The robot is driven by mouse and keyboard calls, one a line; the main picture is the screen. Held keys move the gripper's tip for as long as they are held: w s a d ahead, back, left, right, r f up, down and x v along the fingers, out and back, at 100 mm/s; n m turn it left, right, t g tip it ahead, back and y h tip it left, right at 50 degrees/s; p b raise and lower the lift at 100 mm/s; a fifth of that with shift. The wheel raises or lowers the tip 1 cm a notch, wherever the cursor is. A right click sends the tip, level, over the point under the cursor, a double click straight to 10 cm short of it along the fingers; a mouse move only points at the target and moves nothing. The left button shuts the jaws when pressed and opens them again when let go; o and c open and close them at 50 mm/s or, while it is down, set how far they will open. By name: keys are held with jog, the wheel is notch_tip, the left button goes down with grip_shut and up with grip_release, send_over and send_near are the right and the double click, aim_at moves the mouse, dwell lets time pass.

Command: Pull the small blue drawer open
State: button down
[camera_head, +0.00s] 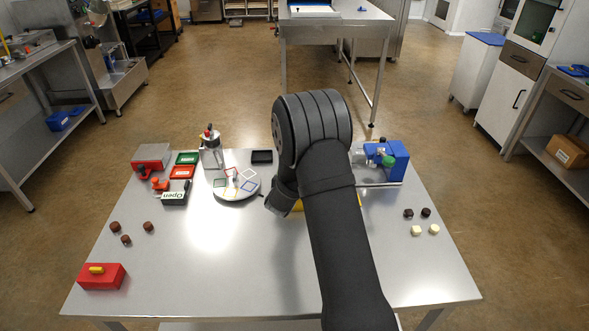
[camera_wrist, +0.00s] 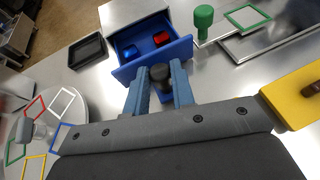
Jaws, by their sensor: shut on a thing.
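The small blue drawer (camera_wrist: 181,51) stands open in the wrist view, with its inside showing. A blue piece (camera_wrist: 130,51) and a red piece (camera_wrist: 161,39) lie in it. A dark round knob (camera_wrist: 160,72) is at its front. My gripper (camera_wrist: 159,84) is shut on this knob, one blue-grey finger on each side. In the head view my arm hides the drawer and the fingertips.
A black tray (camera_wrist: 87,50) lies left of the drawer. A green knob (camera_wrist: 203,16) stands to its right. A yellow block (camera_wrist: 292,95) is right of my gripper. A round white plate (camera_head: 236,187) with coloured frames is nearby.

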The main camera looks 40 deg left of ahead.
jog(key=shift+s+d, duration=0.6)
jog(key=c, duration=1.2)
grip_release()
jog(key=shift+r, duration=0.1)
jog(key=v, duration=1.7)
jog(key=shift+s, duration=0.15)
jog(key=shift+d, duration=0.1)
